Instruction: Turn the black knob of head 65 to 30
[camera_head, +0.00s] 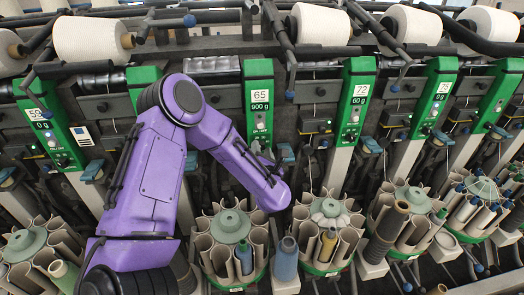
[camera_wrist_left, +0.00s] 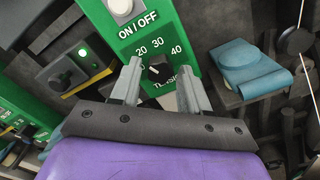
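Head 65 has a green panel (camera_head: 259,82) with a "65" label, in the middle of the head view. In the left wrist view its black knob (camera_wrist_left: 158,69) sits below the ON/OFF button, under the marks 20, 30 and 40. A light pointer line on the knob appears to lean up-left, towards the 20 side. My left gripper (camera_wrist_left: 160,72) is open, one grey finger on each side of the knob, with visible gaps. In the head view my left gripper (camera_head: 258,148) is at the panel's lower end, partly hidden by my purple arm. My right gripper is not in view.
Green panels of head 72 (camera_head: 355,100) and head 75 (camera_head: 434,95) stand to the right. A blue-grey lever (camera_wrist_left: 248,70) is right of the panel in the wrist view. Bobbin magazines (camera_head: 232,226) stand below, and yarn cones (camera_head: 320,24) are above.

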